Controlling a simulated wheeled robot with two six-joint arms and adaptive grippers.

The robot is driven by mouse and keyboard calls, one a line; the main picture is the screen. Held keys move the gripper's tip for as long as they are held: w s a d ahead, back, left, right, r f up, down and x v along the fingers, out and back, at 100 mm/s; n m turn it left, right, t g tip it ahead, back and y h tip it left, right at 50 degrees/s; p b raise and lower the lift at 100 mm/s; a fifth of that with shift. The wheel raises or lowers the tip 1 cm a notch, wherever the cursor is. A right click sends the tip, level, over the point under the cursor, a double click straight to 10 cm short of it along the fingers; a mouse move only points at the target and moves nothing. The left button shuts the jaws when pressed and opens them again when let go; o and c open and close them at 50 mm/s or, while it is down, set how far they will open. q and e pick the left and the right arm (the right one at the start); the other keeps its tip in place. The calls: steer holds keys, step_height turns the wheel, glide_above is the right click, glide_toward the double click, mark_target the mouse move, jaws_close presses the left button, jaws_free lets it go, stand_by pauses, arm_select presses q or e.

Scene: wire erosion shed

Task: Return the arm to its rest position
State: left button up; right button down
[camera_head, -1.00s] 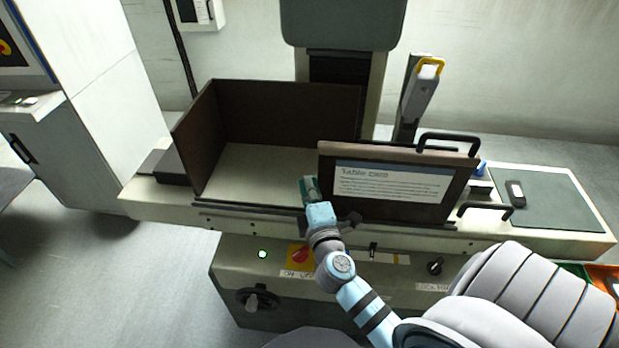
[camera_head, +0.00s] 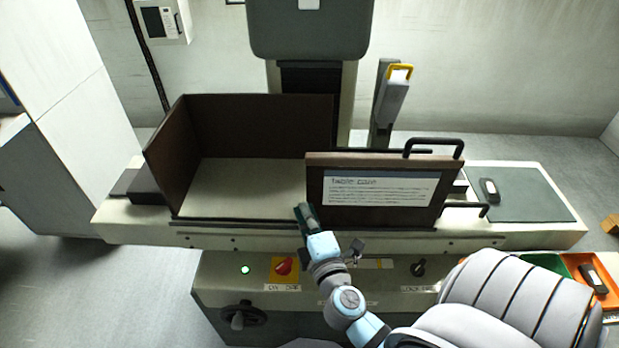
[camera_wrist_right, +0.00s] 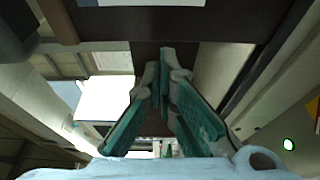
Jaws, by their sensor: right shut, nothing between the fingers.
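My right gripper (camera_head: 304,212) is at the end of the blue and grey arm, in front of the machine's table, near the lower left corner of the brown guard panel (camera_head: 318,215) with the text sign. Its green-padded fingers are shut and empty; they also show in the right wrist view (camera_wrist_right: 167,72), converging at the tips. I cannot tell from the head view whether the gripper touches the panel. My left gripper is not in view.
The brown-walled enclosure (camera_head: 263,125) stands open at the front left of the panel. Below are a red rotary switch (camera_head: 284,266), a lit green lamp (camera_head: 245,270) and a black handwheel (camera_head: 243,316). An orange tray (camera_head: 604,272) is at the right. Black handles (camera_head: 434,142) stick out from the panel.

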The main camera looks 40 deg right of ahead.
steer(key=v, duration=0.7)
steer(key=s+f+m+g+y, duration=0.1)
steer(key=f+g, duration=0.1)
steer(key=f, duration=0.5)
steer(key=s+a+f+m+g+y, duration=0.1)
steer(key=f, duration=0.7)
steer(key=s+a+f+m+g+y, duration=0.1)
steer(key=f+g, duration=0.1)
steer(key=f, duration=0.6)
steer(key=shift+s+g, duration=0.3)
steer(key=shift+s, duration=0.05)
steer(key=s+f+m+g+y, duration=0.1)
steer(key=s+f+m+g, duration=0.3)
steer(key=s+f, duration=0.7)
steer(key=s+f+m+g+y+b, duration=0.1)
steer(key=s+f+m+g, duration=0.4)
steer(key=s+f, duration=0.7)
steer(key=shift+s+d+m+g+y, duration=0.35)
steer(key=shift+s+m, duration=0.25)
steer(key=shift+s, duration=0.45)
